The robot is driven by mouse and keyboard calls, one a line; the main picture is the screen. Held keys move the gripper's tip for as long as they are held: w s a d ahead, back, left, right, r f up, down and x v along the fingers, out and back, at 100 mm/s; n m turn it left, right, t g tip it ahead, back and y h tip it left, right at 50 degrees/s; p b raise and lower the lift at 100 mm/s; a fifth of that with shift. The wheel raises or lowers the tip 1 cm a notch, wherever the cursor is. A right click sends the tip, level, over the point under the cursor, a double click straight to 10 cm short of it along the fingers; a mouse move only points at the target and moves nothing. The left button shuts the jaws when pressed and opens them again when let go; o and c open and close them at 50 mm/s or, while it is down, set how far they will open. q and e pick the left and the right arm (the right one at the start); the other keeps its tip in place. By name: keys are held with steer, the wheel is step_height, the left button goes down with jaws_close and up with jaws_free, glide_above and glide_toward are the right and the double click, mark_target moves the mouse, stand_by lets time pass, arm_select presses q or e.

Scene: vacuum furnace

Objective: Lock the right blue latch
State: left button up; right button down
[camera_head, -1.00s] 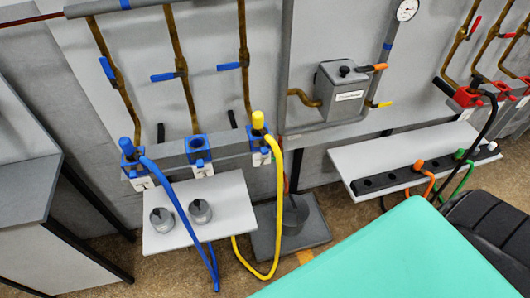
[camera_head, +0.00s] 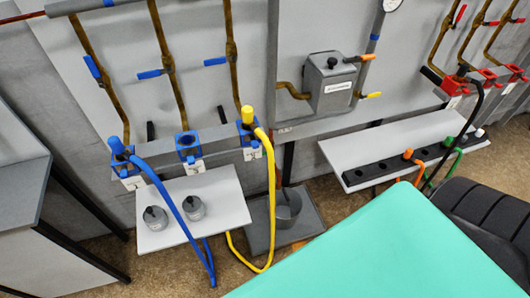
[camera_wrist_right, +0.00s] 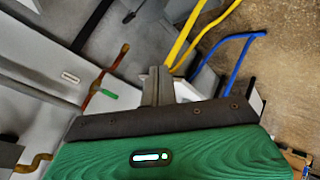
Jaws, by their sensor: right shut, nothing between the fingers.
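Three blue sockets stand in a row on a grey rail in the head view. The right blue socket (camera_head: 246,132) holds a yellow plug (camera_head: 247,115) with a yellow hose. The middle blue socket (camera_head: 187,145) is empty. The left one (camera_head: 120,155) holds a blue plug (camera_head: 116,143) with a blue hose. The shape of the latch on the right socket is too small to tell. My right gripper (camera_wrist_right: 155,85) shows in the right wrist view, shut and empty, apart from the yellow hose (camera_wrist_right: 188,38) beyond it. Neither gripper shows in the head view.
A white shelf (camera_head: 215,190) with two grey knobbed caps sits under the sockets. Blue valve handles (camera_head: 215,61) are on the pipes above. A teal surface (camera_head: 390,250) fills the bottom right.

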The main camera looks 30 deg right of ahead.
steer(key=w+r+n+t+y, duration=0.2)
steer(key=w+r+n, duration=0.25)
steer(key=r, duration=0.55)
steer(key=w+r+n+t+y, duration=0.1)
steer(key=w+r+n+t, duration=0.3)
steer(key=r, duration=0.6)
steer(key=w+a+r+n+y, duration=0.1)
steer(key=a+r+n+y, duration=0.2)
steer(key=r, duration=0.5)
steer(key=w+a+r+n+y, duration=0.1)
steer(key=a+r+n+y, duration=0.2)
steer(key=r, duration=0.6)
steer(key=shift+n+y, duration=0.3)
steer(key=shift+n, duration=0.05)
steer(key=shift+w, duration=0.1)
steer(key=p, duration=0.5)
glide_toward(253, 141)
steer(key=shift+w+a+f, duration=0.1)
steer(key=shift+w+a, duration=0.35)
steer(key=shift+a, duration=0.25)
steer(key=shift+w+a+f, duration=0.1)
steer(key=shift+w+a, duration=0.35)
steer(key=shift+a, duration=0.3)
steer(key=shift+w+a, duration=0.45)
steer(key=shift+a, duration=0.25)
